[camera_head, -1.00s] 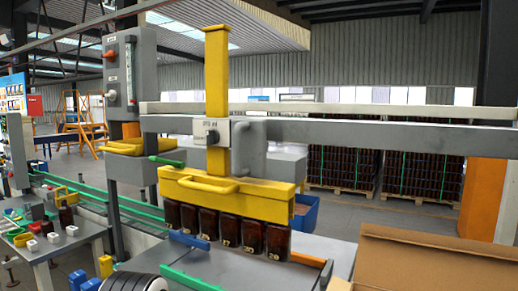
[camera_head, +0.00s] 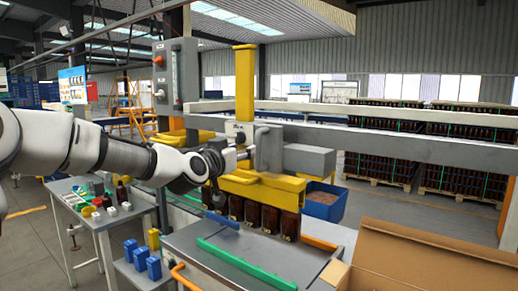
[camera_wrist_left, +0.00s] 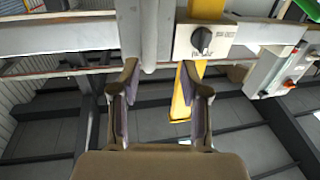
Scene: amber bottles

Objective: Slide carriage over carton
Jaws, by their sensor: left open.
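The carriage is a yellow post (camera_head: 245,85) with a yellow head (camera_head: 262,188) on a grey cross rail (camera_head: 385,143). Several amber bottles (camera_head: 270,217) hang upright under the head, above a grey table. The open cardboard carton (camera_head: 415,258) is at the lower right, right of the carriage. My left gripper (camera_head: 232,158) is in front of the carriage, partly hiding the head's left side and handle. In the left wrist view the gripper (camera_wrist_left: 160,78) is open and empty. The carriage's white plate with a black knob (camera_wrist_left: 203,40) is just beyond its right finger.
A grey table (camera_head: 255,250) with a green guide rail (camera_head: 245,264) lies below the carriage. A control panel (camera_head: 176,75) stands behind left. A side table with small parts (camera_head: 105,212) is at left. A blue bin (camera_head: 325,203) is behind the bottles.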

